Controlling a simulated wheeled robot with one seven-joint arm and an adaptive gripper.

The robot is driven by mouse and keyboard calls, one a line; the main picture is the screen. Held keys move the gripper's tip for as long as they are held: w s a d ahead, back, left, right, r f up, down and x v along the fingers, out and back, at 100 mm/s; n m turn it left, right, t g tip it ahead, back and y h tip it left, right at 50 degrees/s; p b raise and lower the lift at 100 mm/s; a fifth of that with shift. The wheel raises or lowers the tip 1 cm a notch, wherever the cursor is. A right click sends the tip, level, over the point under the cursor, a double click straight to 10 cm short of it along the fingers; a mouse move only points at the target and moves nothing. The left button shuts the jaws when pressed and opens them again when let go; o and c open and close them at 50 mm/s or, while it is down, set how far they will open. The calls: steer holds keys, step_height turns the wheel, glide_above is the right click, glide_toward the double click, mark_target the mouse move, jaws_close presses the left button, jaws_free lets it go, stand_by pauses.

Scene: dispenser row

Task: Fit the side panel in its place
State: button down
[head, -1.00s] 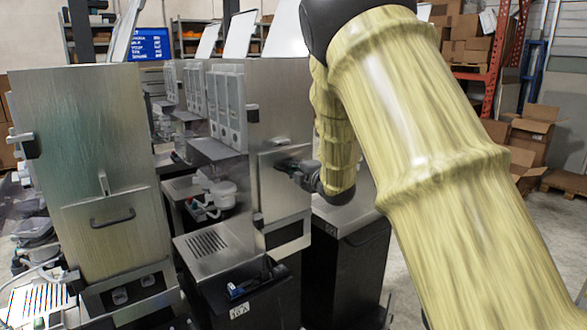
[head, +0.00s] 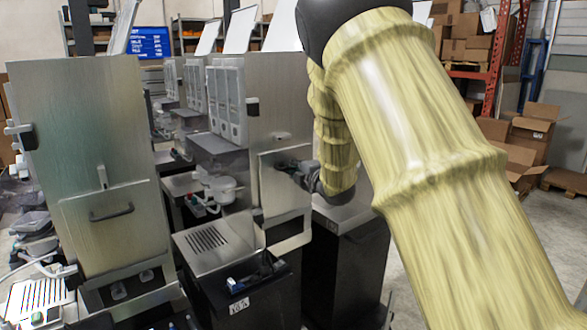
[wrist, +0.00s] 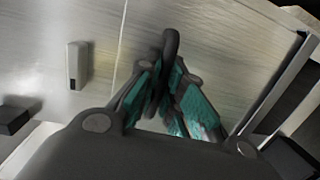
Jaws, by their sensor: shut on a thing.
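The side panel (head: 283,197) is a flat brushed-metal plate. In the head view it sits against the lower side of the middle dispenser (head: 275,110), above a pale frame at the opening. My gripper (head: 290,168) is at the panel's upper part, partly hidden by my arm. In the wrist view, the teal-padded fingers of my gripper (wrist: 168,95) are shut on the dark handle (wrist: 170,48) of the panel (wrist: 225,60). A small grey latch (wrist: 76,65) shows left of the handle, beyond the panel's seam. Whether the panel's lower edge is seated I cannot tell.
A nearer dispenser (head: 80,150) on the left has a similar panel (head: 108,232) with a handle. A drip tray (head: 208,240) and a black bin (head: 245,285) stand in front of the middle dispenser. Cardboard boxes (head: 535,130) lie at the right, with bare floor before them.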

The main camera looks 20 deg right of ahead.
steer(key=c, duration=1.5)
jaws_free()
steer(key=shift+f, duration=0.1)
steer(key=shift+s, duration=0.1)
